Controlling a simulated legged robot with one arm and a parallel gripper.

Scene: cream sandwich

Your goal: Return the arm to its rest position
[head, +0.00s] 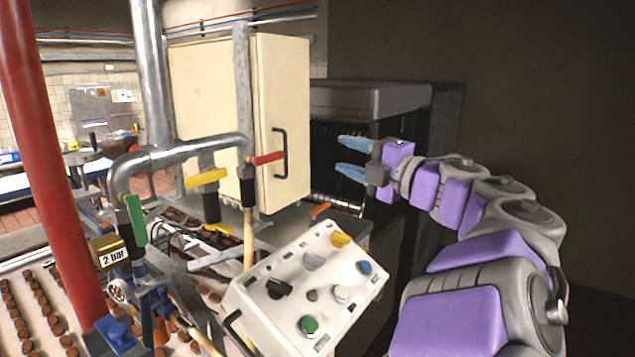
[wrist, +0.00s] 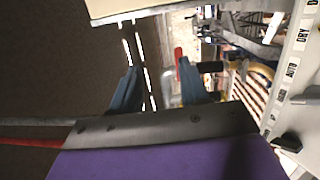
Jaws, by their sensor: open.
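My gripper (head: 350,157) is at the end of my purple and grey arm, which reaches in from the right in the head view. Its two blue fingers are apart and empty, pointing left towards the cream cabinet (head: 289,85) and its black handle. In the wrist view my gripper (wrist: 160,92) also shows its two blue-grey fingers apart, with nothing between them. The arm is stretched out, above and to the right of the white control panel (head: 270,313).
The panel carries several knobs and buttons. A red post (head: 45,150) and a conveyor of brown pieces (head: 30,310) are at left. A dark wall fills the right.

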